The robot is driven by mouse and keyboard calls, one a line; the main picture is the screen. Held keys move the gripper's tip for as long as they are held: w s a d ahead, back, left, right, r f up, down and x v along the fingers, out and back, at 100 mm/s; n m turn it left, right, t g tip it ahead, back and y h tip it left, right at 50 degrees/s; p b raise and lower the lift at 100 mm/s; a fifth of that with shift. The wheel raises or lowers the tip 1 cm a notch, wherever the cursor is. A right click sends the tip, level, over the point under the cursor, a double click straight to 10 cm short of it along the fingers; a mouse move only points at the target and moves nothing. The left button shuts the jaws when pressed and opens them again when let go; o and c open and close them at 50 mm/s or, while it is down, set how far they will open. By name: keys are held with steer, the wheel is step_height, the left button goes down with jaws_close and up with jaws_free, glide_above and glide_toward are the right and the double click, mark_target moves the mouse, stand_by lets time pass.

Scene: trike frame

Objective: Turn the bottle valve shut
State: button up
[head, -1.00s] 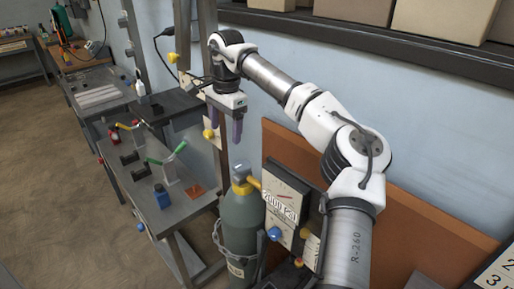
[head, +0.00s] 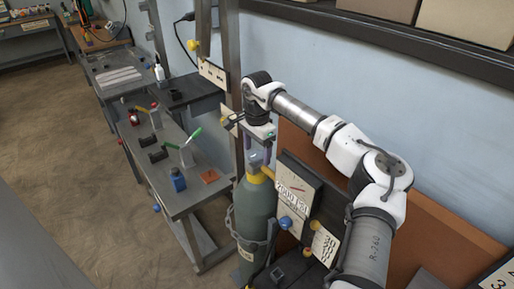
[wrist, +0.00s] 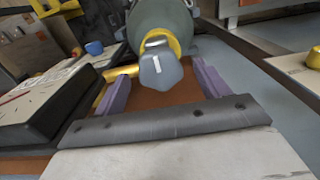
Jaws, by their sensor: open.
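The bottle (head: 257,205) is a grey-green gas cylinder standing upright, with a yellow collar at its neck. Its valve is a grey knob (wrist: 160,72) with a white line on top, seen in the middle of the wrist view. In the head view the valve (head: 253,166) is partly hidden by my fingers. My gripper (head: 258,152) points down just over the bottle top. In the wrist view its two purple fingers (wrist: 160,84) are open, one on each side of the knob, with gaps visible. I cannot tell whether the fingertips are level with the knob.
A gauge board (head: 300,183) stands close right of the bottle, joined by a yellow pipe (wrist: 106,90). A blue knob (head: 286,222) sits on its front. A chain (head: 246,242) holds the bottle.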

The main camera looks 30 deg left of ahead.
steer(key=shift+f, duration=0.3)
steer(key=c, duration=1)
